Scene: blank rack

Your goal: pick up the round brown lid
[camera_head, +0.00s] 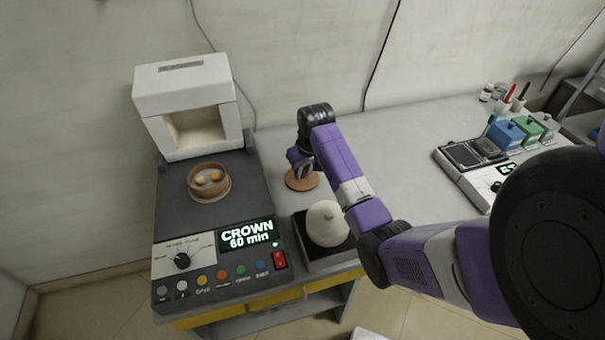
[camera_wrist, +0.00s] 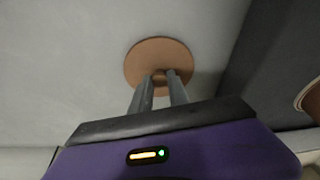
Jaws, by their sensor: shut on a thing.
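The round brown lid (camera_head: 302,181) lies flat on the grey table, just right of the dark furnace unit. In the wrist view the lid (camera_wrist: 158,53) shows as a brown disc with a small knob at its near side of centre. My gripper (camera_head: 301,172) reaches down over the lid from above. In the wrist view the two grey fingers of my gripper (camera_wrist: 165,78) are closed on the lid's knob. I cannot tell whether the lid is clear of the table.
A round brown dish (camera_head: 209,183) with small yellowish pieces sits on the furnace unit (camera_head: 210,212), before the white furnace (camera_head: 186,104). A white domed pot (camera_head: 327,224) stands near the front edge. A scale (camera_head: 472,153) and coloured boxes (camera_head: 507,134) are at right. The middle table is clear.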

